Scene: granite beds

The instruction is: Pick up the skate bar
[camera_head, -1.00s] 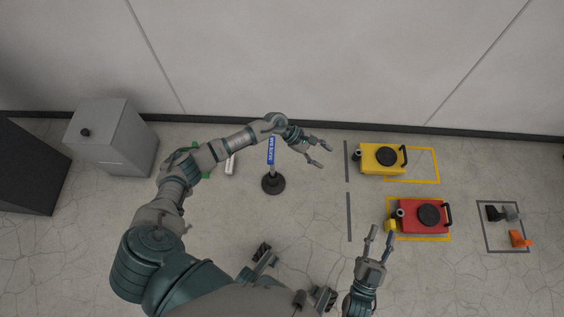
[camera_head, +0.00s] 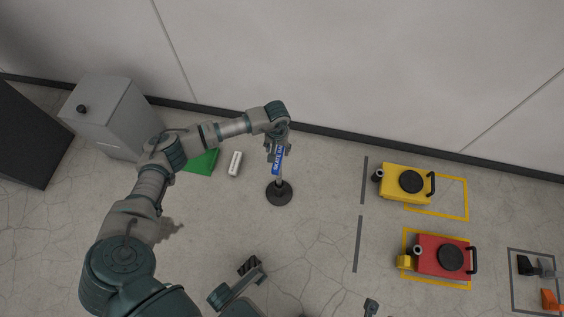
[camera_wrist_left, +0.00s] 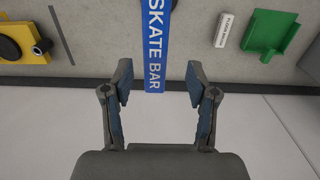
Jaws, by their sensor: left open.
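The skate bar (camera_head: 277,162) is an upright blue strip lettered in white, standing on a round black base (camera_head: 279,193) on the floor. In the left wrist view its blue lettered face (camera_wrist_left: 154,45) reads SKATE BAR. My left gripper (camera_head: 277,147) is open at the upper part of the bar in the head view. In the left wrist view the open fingers (camera_wrist_left: 160,82) stand to either side of the strip's lower end in the picture, with gaps on both sides. I cannot tell the depth between them.
A white labelled block (camera_head: 235,163) and a green tray (camera_head: 203,162) lie left of the stand. A yellow machine (camera_head: 396,173) and a red machine (camera_head: 430,249) sit right, beyond dark floor strips. A grey box (camera_head: 112,110) stands left. The wall runs behind.

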